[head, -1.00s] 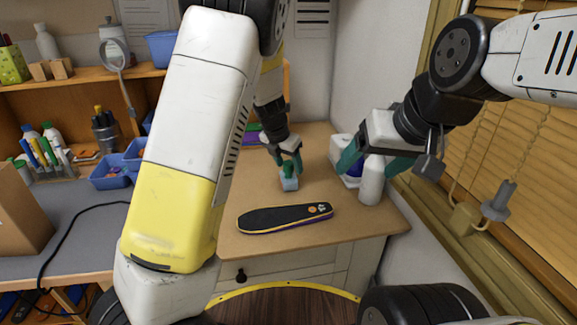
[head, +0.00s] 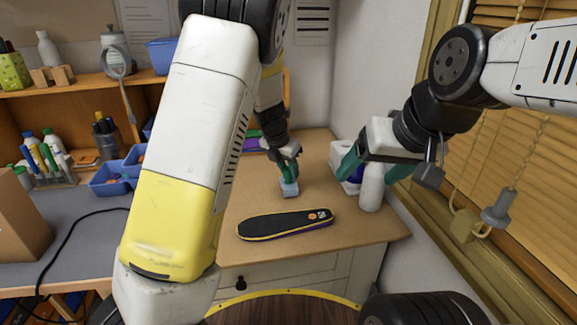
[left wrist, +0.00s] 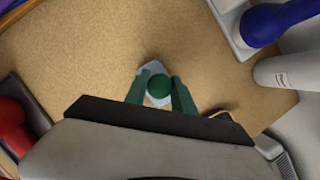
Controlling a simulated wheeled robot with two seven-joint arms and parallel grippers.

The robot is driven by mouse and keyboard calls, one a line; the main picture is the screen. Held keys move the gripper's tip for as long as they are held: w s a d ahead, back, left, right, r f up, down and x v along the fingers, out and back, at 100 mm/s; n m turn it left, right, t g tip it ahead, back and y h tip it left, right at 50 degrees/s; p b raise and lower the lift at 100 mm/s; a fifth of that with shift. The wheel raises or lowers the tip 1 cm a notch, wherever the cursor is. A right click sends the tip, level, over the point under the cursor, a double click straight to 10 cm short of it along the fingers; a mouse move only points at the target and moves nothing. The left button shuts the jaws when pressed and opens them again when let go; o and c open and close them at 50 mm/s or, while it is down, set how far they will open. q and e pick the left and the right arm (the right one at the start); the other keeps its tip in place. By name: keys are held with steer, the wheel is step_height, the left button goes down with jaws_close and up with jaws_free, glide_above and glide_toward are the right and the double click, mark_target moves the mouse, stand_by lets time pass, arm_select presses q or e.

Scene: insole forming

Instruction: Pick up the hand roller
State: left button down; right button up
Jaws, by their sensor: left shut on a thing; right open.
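A small tool with a pale blue body (head: 289,189) and a round green top (left wrist: 159,86), which I take to be the hand roller, is upright at the middle of the tan worktop. My left gripper (head: 288,172) points down from above and is shut on its green top; in the left wrist view the two green fingers flank the knob. I cannot tell whether its base touches the worktop.
A black insole (head: 285,224) lies near the front of the worktop (head: 340,245). A white tray (left wrist: 228,22) with a dark blue object (left wrist: 282,20) stands to the right. Blue bins (head: 110,180) and several bottles are at the left. The worktop between insole and tool is clear.

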arm_select(q)
steer(key=shift+r, duration=0.45)
step_height(320, 180, up, 2)
steer(key=shift+w+r, duration=0.1)
steer(key=shift+r, duration=0.1)
steer(key=s+a, duration=0.2)
steer(key=s, duration=0.6)
steer(key=s+a+r, duration=0.1)
steer(key=s, duration=0.6)
steer(key=shift+s+a+r, duration=0.2)
steer(key=shift+s+a, duration=0.15)
